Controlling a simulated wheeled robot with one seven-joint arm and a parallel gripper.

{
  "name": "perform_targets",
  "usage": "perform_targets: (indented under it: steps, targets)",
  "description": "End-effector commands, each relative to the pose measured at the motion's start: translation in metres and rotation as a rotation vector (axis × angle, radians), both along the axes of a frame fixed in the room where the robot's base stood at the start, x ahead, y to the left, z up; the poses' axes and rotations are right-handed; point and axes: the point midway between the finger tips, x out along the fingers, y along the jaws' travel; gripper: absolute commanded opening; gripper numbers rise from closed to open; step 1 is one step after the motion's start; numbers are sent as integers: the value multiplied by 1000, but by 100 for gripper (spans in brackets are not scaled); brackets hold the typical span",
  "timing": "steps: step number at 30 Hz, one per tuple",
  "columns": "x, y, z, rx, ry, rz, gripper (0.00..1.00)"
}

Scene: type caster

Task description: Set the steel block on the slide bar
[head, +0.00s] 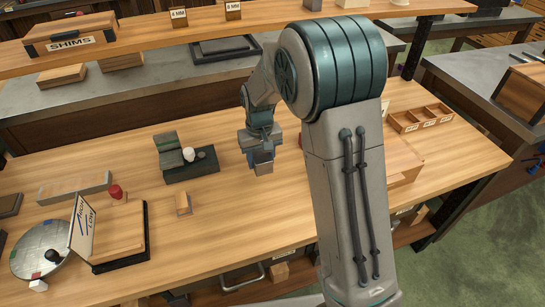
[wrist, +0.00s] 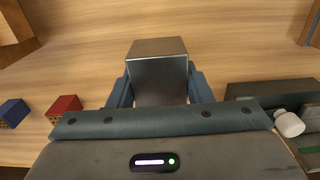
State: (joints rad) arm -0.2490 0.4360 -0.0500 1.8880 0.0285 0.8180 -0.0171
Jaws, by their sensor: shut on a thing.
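My gripper (head: 259,150) hangs over the middle of the wooden table, with its fingers pointing down. In the wrist view my gripper (wrist: 160,88) has its blue fingers closed on both sides of the steel block (wrist: 157,72), a plain grey box. The block also shows at the fingertips in the head view (head: 263,168). I cannot tell how far it is above the table. A dark fixture (head: 190,168) with a green-grey block and a white knob stands left of my gripper. I cannot tell for sure which part is the slide bar.
A long grey notched bar (head: 75,188), a wooden board on a black tray (head: 118,238) and a round disc (head: 42,250) lie at left. A small wooden block (head: 183,204) lies in front of the fixture. A compartment tray (head: 420,117) stands at right. The front middle is clear.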

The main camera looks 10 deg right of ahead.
Motion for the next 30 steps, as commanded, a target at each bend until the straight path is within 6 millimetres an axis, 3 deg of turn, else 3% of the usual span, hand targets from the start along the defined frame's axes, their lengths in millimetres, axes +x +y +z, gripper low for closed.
perform_targets:
  steps: [8, 14, 22, 30]
  targets:
    - [20, 17, -13, 1, -4, -2, 0]
    - [20, 18, -21, 0, -2, -2, 0]
    - [20, 18, -53, 1, -2, -2, 0]
    - [20, 18, -54, 2, -5, -2, 0]
